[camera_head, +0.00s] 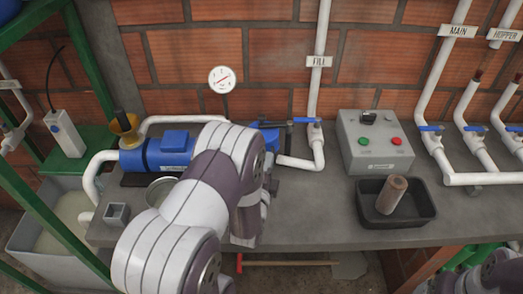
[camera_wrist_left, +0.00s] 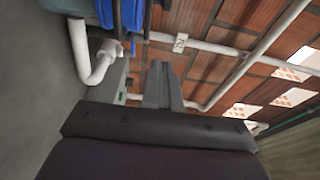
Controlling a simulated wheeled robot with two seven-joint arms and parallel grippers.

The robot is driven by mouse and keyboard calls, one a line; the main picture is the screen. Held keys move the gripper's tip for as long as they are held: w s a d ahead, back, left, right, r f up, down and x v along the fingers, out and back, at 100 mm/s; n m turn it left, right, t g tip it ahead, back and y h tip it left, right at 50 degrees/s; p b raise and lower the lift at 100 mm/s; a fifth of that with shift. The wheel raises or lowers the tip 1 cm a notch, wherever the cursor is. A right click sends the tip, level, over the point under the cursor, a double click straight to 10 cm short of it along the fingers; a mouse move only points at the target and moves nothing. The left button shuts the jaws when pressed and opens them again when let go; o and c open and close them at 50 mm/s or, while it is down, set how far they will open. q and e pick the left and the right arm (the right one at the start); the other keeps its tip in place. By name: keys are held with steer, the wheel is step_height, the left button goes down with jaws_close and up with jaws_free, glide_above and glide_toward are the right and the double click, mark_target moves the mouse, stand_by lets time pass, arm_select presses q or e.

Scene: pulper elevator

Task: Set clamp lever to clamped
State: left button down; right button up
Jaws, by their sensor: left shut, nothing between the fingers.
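A blue body (camera_head: 265,134) stands on the bench just right of my left arm, partly hidden by it. A thin dark bar (camera_head: 276,123) at its top may be the clamp lever; I cannot tell its setting. In the left wrist view the blue body (camera_wrist_left: 122,12) shows at the top, with dark bars beside it. My left gripper (camera_wrist_left: 161,68) is shut and empty, its fingers pointing up in that view, below and right of the blue body and apart from it in the picture. In the head view my left arm hides most of the gripper. My right gripper is not in view.
A blue pump (camera_head: 170,152) stands left of my arm. White pipes (camera_head: 312,140) rise behind. A control box (camera_head: 375,142) and a black tray (camera_head: 420,208) holding a brown cylinder (camera_head: 391,195) are on the right. The bench (camera_head: 310,210) is bare between the arm and the tray.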

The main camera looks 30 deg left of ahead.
mark_target(262, 119)
arm_select(q)
steer(key=x, duration=0.3)
steer(key=p+x, duration=0.1)
steer(key=x, duration=0.5)
steer(key=shift+w+a+r, duration=0.15)
steer(key=shift+a+r, duration=0.1)
steer(key=shift+a, duration=0.15)
steer(key=w+a, duration=0.1)
steer(key=w+a+p, duration=0.1)
steer(key=a, duration=0.1)
steer(key=shift+a, duration=0.15)
steer(key=shift+w+a, duration=0.15)
steer(key=shift+a, duration=0.15)
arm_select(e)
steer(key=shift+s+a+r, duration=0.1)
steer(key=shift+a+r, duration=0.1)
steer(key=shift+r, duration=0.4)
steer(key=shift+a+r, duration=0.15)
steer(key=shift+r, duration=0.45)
arm_select(q)
steer(key=shift+f, duration=0.15)
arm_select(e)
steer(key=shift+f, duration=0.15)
